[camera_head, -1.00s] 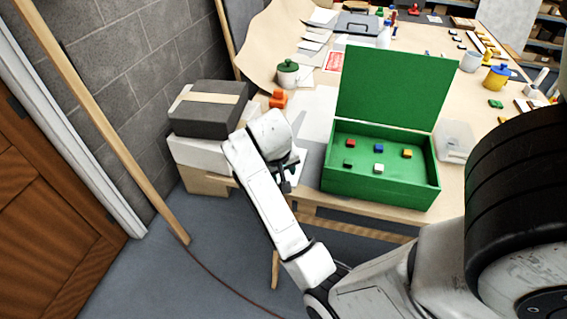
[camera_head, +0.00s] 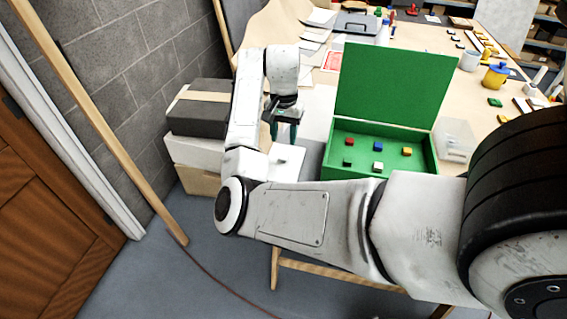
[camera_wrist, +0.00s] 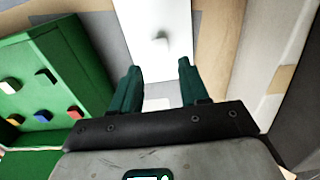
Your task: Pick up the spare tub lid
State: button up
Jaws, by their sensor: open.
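A white flat piece with a small raised knob, which looks like the spare tub lid (camera_head: 291,155), lies near the table's front edge, left of the green box. In the wrist view the same white lid (camera_wrist: 176,18) lies ahead of the fingers, its knob roughly in line with the gap between them. My gripper (camera_head: 283,138) is open and empty, its dark green fingers pointing down above the lid. In the wrist view the fingertips (camera_wrist: 159,68) stand apart on either side of the lid's near part. I cannot tell the exact height between them.
An open green box (camera_head: 385,163) with several small coloured blocks stands right of the lid, its raised cover (camera_head: 395,95) upright behind. A clear tub (camera_head: 455,140) is further right. Dark and white boxes (camera_head: 195,148) are stacked at the left by the wall.

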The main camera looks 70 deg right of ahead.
aim_at(283, 156)
notch_tip(283, 156, down, 8)
jog(key=shift+a+r+p, duration=0.1)
jog(key=shift+p, duration=0.7)
grip_shut()
